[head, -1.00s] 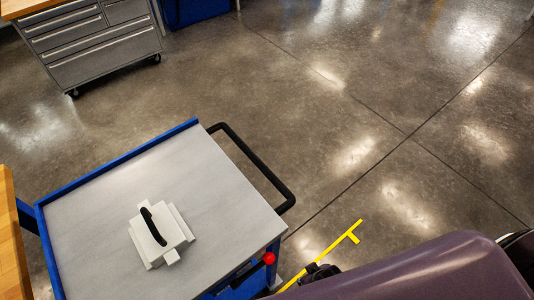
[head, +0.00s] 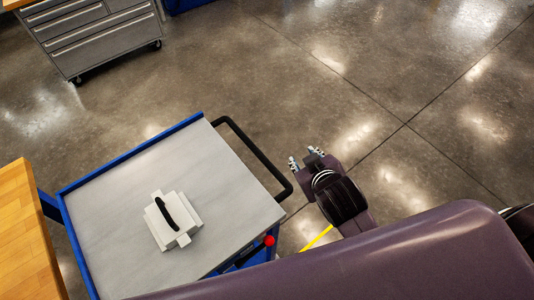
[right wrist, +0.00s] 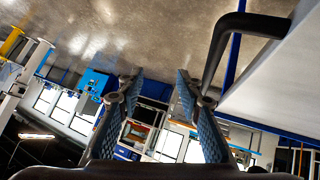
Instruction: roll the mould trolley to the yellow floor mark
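The mould trolley (head: 230,205) has a grey top with blue edges and a black push handle (head: 262,158) along its right side. A pale mould (head: 158,235) with a black grip sits on the top. My right gripper (head: 304,157) is just right of the handle, apart from it, open and empty. In the right wrist view its fingers (right wrist: 157,75) are spread, and the handle (right wrist: 213,52) passes right of them, not between them. The yellow floor mark (head: 319,237) shows only as a short strip; my arm hides the rest. My left gripper is not in view.
A wooden worktop (head: 28,240) stands close to the trolley's left side. A grey drawer cabinet (head: 95,38) on castors is at the upper left. A red knob (head: 268,241) is at the trolley's near right corner. The concrete floor behind and right is clear.

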